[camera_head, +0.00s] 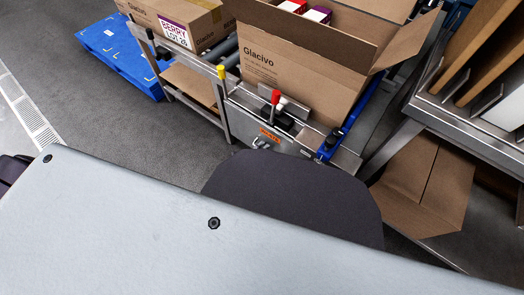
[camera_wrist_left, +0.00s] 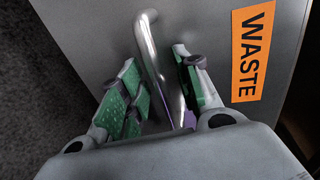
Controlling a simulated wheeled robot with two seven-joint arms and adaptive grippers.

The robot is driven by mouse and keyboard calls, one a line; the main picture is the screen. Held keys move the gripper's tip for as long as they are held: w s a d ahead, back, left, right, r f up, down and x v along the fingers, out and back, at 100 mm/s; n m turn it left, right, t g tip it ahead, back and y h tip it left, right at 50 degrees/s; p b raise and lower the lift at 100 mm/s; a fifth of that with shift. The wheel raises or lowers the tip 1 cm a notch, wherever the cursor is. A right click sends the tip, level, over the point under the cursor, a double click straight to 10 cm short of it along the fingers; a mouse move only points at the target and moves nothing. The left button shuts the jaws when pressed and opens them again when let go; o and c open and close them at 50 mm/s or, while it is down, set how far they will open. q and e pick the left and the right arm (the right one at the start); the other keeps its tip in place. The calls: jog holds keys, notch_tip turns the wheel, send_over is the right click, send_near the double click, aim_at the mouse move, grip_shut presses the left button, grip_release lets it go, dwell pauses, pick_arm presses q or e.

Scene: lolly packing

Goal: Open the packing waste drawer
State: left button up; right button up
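The packing waste drawer has a grey metal front (camera_wrist_left: 205,30) with an orange WASTE label (camera_wrist_left: 252,50). In the head view, the label (camera_head: 269,135) shows small on the metal station below the Glacivo carton. A bent silver bar handle (camera_wrist_left: 152,48) stands out from the drawer front. My left gripper (camera_wrist_left: 163,92) is open, its green-padded fingers on either side of the handle. The right-hand finger is close to the bar; I cannot tell if it touches. In the head view my own arm hides most of the drawer and the left gripper. My right gripper is not in view.
An open Glacivo carton (camera_head: 292,80) stands on the station above the drawer, with red- and yellow-topped levers (camera_head: 275,98) beside it. A blue pallet (camera_head: 118,52) lies at the upper left. A metal rack (camera_head: 465,125) and a flattened carton (camera_head: 425,188) are at the right. Grey floor is clear at left.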

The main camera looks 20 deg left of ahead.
pick_arm(q)
grip_shut()
dwell(0.3)
jog(key=shift+s, duration=0.1)
jog(key=f+p+v, duration=0.2)
jog(key=v, duration=0.8)
jog(key=s+f+p+v, duration=0.1)
jog(key=f+p+v, duration=0.1)
jog(key=v, duration=0.8)
jog(key=shift+s+a+p, duration=0.25)
jog(key=shift+p, duration=0.15)
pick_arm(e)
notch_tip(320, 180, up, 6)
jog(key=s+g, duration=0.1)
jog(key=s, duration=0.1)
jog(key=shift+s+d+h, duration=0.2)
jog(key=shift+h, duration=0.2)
pick_arm(q)
jog(key=shift+f, duration=0.1)
grip_release()
